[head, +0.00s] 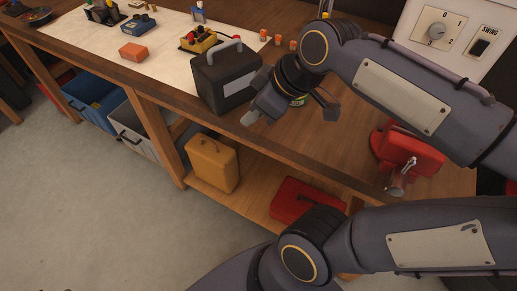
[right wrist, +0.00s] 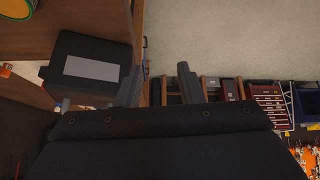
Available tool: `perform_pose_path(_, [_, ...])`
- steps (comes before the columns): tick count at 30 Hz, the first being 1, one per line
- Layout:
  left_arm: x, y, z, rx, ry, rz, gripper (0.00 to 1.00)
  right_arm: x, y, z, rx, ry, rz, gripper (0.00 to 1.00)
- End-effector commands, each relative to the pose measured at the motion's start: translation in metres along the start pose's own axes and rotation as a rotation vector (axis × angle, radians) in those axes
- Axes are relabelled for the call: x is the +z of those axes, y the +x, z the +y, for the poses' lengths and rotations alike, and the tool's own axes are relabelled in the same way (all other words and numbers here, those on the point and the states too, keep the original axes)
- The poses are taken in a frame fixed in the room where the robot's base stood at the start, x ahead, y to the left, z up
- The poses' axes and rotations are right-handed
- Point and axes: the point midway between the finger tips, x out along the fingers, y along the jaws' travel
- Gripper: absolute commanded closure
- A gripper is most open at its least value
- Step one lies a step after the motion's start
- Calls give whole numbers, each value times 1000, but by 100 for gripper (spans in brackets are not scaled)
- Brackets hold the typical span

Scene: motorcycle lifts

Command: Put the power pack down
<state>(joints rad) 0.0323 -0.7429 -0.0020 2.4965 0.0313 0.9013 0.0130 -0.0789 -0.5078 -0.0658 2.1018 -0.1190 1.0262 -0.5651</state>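The power pack (head: 226,85) is a dark box with a grey top handle and a pale label. It stands upright at the front edge of the workbench (head: 340,143) in the head view. In the right wrist view the power pack (right wrist: 108,48) is at upper left, beside the fingers. My right gripper (head: 290,112) is just right of the pack, its two fingers spread. In the right wrist view my right gripper (right wrist: 158,82) has an empty gap, with floor and distant furniture behind it. My left gripper is outside the frames; only part of that arm shows.
A red vise (head: 408,150) stands at the right of the bench. A pale mat (head: 165,38) holds small parts and an orange block (head: 132,52). A can (right wrist: 15,8) is partly visible.

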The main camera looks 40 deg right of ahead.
Motion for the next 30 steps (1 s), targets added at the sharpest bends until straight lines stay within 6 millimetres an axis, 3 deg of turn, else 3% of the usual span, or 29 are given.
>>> perform_pose_path(1, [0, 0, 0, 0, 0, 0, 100, 23, 10, -22, -21, 154, 2, 66])
perform_pose_path(3, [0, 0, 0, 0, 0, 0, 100, 45, 23, -47, -47, 356, 2, 66])
perform_pose_path(6, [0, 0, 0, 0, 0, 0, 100, 68, 38, -71, -69, 563, -6, 66])
perform_pose_path(9, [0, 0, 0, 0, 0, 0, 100, 79, 45, -83, -79, 669, -10, 66])
perform_pose_path(30, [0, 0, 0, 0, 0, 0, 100, 81, 47, -85, -82, 693, -14, 66])
